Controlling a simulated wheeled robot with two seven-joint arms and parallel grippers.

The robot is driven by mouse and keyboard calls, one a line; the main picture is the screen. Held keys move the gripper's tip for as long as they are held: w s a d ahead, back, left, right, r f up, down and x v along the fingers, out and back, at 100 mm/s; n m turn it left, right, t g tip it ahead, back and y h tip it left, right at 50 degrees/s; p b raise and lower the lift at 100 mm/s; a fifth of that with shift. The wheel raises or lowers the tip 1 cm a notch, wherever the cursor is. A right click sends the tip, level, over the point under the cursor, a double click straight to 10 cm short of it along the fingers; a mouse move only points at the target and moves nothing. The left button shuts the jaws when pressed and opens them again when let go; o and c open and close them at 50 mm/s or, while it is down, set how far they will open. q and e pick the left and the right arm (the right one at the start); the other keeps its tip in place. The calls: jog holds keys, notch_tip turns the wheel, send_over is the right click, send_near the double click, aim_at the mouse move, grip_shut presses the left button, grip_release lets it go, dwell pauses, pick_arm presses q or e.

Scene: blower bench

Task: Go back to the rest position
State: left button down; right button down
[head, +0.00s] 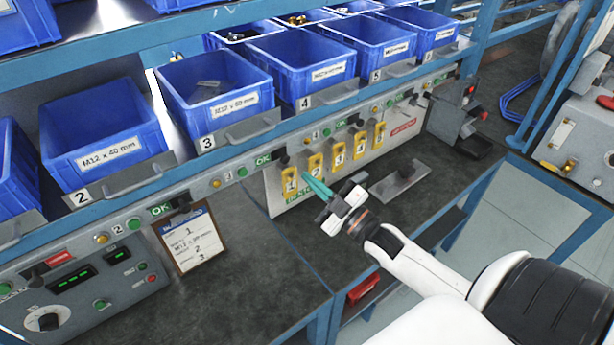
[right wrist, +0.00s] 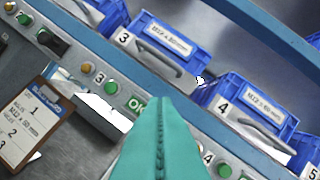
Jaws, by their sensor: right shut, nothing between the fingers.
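My right gripper (head: 318,188) is shut and empty, its teal fingers pressed together. It hangs above the dark bench, in front of the panel with the numbered yellow holders (head: 313,165). In the right wrist view the closed fingers (right wrist: 160,135) point toward the strip of buttons below the blue bins. The white right arm reaches in from the lower right of the head view. My left gripper does not show.
Blue bins (head: 103,158) stand on the shelf above the bench. A clipboard (head: 195,240) leans at the bench's back, right of a control box (head: 85,285). A grey block with a plate (head: 400,187) lies right of the gripper. The dark bench top (head: 270,270) is clear in front.

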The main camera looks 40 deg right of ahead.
jog(key=shift+a, duration=0.1)
jog(key=s+a+f+m+g+h, duration=0.2)
jog(key=s+a+f+g, duration=0.15)
jog(key=f, duration=0.25)
jog(key=s+a+f+m+g+h, duration=0.1)
jog(key=s+a+f+m+g, duration=0.15)
jog(key=f+g, duration=0.2)
jog(key=s+a+f+m+g+h, duration=0.1)
jog(key=s+a+f+m+g, duration=0.1)
jog(key=s+g, duration=0.45)
jog(key=s+a+f+m+g+h, duration=0.1)
jog(key=s+a+f+m+g, duration=0.15)
jog(key=s, duration=0.65)
notch_tip(320, 180, down, 25)
jog(key=n+g+b, duration=0.1)
jog(key=s+d+f+g+b, duration=0.1)
jog(key=s+d+f, duration=0.1)
jog(key=s+f, duration=1.5)
notch_tip(320, 180, down, 2)
jog(key=shift+s+d+f, duration=0.2)
jog(key=shift+d+f, duration=0.05)
jog(key=shift+d, duration=0.1)
